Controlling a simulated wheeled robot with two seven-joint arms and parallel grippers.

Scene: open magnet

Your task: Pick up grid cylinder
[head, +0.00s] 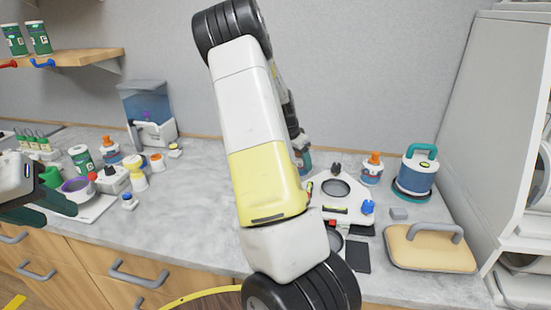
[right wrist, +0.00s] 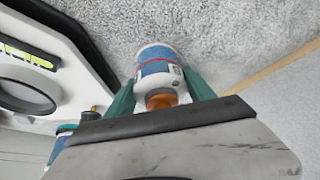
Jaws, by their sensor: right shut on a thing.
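A white and blue cylinder (right wrist: 158,66) with a mesh-like end, a red line and an orange knob is between the teal fingers of my right gripper (right wrist: 161,84) in the right wrist view. The fingers press on its two sides. In the head view my right arm hides most of this gripper; a bluish part of the cylinder (head: 304,160) shows beside the arm. A similar cylinder with an orange knob (head: 372,168) stands on the counter further right. Another one (head: 110,151) stands at the left. My left gripper (head: 58,203) has its dark green fingers apart at the far left.
A white device (head: 345,206) with a round dark opening stands right of my arm. A blue-white canister (head: 415,174) and a tan lid with a grey handle (head: 430,249) are at the right. Several small containers crowd the left. The counter's middle left (head: 195,205) is clear.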

